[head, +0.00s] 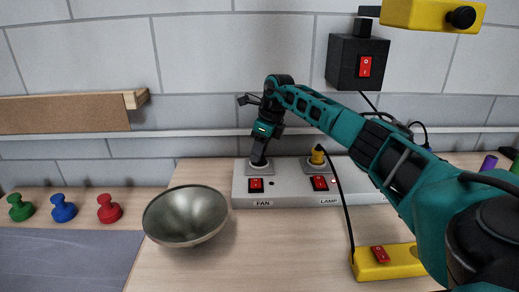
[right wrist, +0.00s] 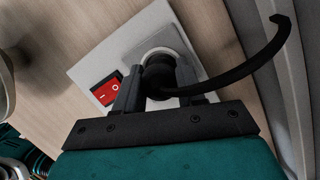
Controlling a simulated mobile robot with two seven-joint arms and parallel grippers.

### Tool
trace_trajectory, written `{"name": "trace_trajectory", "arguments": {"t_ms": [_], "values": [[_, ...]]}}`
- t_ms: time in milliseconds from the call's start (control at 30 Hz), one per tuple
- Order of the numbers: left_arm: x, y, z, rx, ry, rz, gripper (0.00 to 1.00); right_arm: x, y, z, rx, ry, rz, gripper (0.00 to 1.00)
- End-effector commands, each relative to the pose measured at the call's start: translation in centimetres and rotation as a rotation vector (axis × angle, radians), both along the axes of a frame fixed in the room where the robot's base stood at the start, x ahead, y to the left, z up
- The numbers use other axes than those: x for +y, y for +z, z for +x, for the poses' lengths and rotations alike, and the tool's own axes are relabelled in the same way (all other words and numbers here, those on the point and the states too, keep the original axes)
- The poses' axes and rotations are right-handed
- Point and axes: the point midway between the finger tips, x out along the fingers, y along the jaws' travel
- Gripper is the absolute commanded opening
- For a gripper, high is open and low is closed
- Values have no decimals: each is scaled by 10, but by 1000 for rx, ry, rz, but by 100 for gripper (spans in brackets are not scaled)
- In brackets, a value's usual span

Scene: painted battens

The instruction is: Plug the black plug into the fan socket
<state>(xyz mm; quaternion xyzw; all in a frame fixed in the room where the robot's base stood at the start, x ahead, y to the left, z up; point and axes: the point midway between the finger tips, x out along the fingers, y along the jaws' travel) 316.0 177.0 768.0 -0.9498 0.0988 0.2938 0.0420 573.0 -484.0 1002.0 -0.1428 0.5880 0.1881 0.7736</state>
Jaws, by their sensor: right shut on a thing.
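The black plug (head: 260,160) stands at the fan socket (head: 251,168), the left one on the pale socket box (head: 291,201) above the FAN label. My right gripper (head: 262,152) reaches down over it. In the right wrist view, my right gripper (right wrist: 160,92) is shut on the black plug (right wrist: 156,72), one finger on each side. The plug is against the round opening of the fan socket (right wrist: 163,38); how deep it sits is hidden. Its black cord curves off to the right. My left gripper is not in view.
A yellow plug (head: 318,155) stands in the LAMP socket, its black cord running down to a yellow box (head: 397,264). A metal bowl (head: 187,216) stands just left of the socket box. A black switch box (head: 356,63) hangs on the wall. Bare table lies in front.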

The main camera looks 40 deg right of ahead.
Motion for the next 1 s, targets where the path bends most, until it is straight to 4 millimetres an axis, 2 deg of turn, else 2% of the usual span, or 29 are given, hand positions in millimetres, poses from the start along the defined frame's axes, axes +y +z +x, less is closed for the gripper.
{"name": "trace_trajectory", "arguments": {"t_ms": [600,633,900,1000], "values": [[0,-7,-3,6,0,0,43,0,-13,0,1,0,0,12],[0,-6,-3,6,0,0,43,0,-12,0,0,0,1,42],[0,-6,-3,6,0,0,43,0,-12,0,1,0,0,68],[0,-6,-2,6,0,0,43,0,-12,0,0,0,0,69]]}}
